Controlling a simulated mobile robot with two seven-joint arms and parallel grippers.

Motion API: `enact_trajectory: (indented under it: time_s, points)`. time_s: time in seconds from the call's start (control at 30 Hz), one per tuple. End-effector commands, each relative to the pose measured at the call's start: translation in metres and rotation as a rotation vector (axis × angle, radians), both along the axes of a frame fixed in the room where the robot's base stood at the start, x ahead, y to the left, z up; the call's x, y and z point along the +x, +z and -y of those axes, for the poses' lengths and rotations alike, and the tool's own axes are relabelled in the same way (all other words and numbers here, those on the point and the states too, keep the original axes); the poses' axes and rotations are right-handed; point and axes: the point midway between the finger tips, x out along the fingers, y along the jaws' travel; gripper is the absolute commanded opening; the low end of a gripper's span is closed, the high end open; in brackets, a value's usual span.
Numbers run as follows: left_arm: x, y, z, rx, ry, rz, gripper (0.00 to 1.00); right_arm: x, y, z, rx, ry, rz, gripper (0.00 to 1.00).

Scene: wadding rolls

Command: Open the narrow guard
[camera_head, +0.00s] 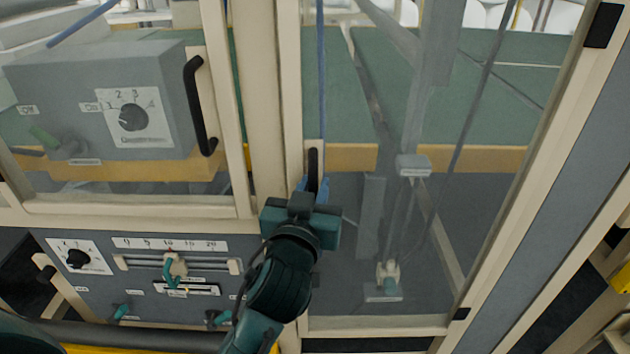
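The narrow guard (375,322), a clear panel in a cream frame, stands right of the middle post and looks closed. Its upright dark handle (313,160) is on its left frame bar. My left gripper (313,187) is at the lower end of this handle, with its blue fingertips on either side of it. I cannot tell whether the fingers press on the handle. The gripper body hides the handle's lower part. My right gripper is not in view.
Another clear guard with a black handle (199,105) is at left, before a grey box with a dial (133,117). Below it is a control panel (140,285) with a slider and knobs. A cream post (262,100) separates the two guards.

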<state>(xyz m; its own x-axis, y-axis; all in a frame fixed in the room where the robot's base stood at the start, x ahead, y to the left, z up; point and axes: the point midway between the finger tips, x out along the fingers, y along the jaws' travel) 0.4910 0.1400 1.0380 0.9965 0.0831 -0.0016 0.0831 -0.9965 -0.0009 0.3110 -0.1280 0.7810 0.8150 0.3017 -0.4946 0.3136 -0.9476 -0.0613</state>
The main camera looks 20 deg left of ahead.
Motion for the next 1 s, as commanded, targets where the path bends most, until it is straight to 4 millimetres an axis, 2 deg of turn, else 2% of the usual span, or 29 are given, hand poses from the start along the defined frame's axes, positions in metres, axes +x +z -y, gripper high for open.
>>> enact_trajectory:
  time_s: [0.27,0.5,1.0]
  points:
    - [-0.0003,0.0,0.0,0.0,0.0,0.0,0.19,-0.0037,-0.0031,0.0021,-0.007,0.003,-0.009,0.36]
    - [-0.0002,0.0001,0.0,0.0,0.0,0.0,0.0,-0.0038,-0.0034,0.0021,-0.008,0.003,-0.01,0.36]
    - [0.0003,0.0003,0.0002,0.0,-0.002,0.0,0.0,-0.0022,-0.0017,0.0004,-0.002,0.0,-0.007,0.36]
